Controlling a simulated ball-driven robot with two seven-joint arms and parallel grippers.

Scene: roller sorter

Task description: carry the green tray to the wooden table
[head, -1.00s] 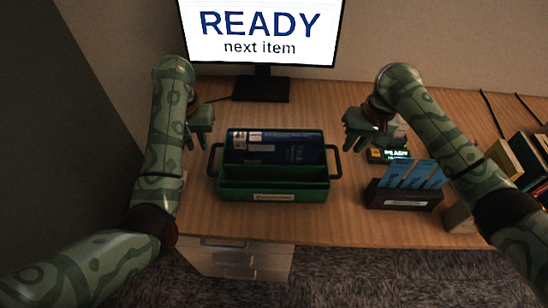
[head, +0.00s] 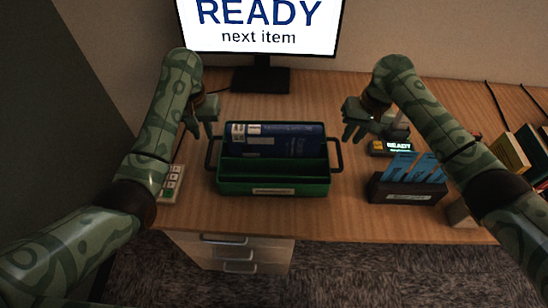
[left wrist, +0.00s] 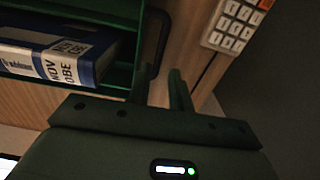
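The green tray (head: 273,186) stands on the wooden table (head: 300,215), with a dark handle at each end and a blue binder (head: 275,139) lying in its rear compartment. My left gripper (head: 205,128) is open and empty, above and just behind the left handle (head: 212,153). In the left wrist view its two fingers (left wrist: 160,88) are apart, and the handle (left wrist: 157,45) shows just beyond them. My right gripper (head: 353,132) looks open and empty, above and slightly right of the right handle (head: 336,153). Neither gripper visibly touches the tray.
A monitor (head: 262,45) stands behind the tray. A keypad (head: 172,183) lies at the table's left edge. On the right are a small lit device (head: 395,149), a dark box with blue cards (head: 405,190) and several books (head: 510,155). Drawers (head: 230,252) are below.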

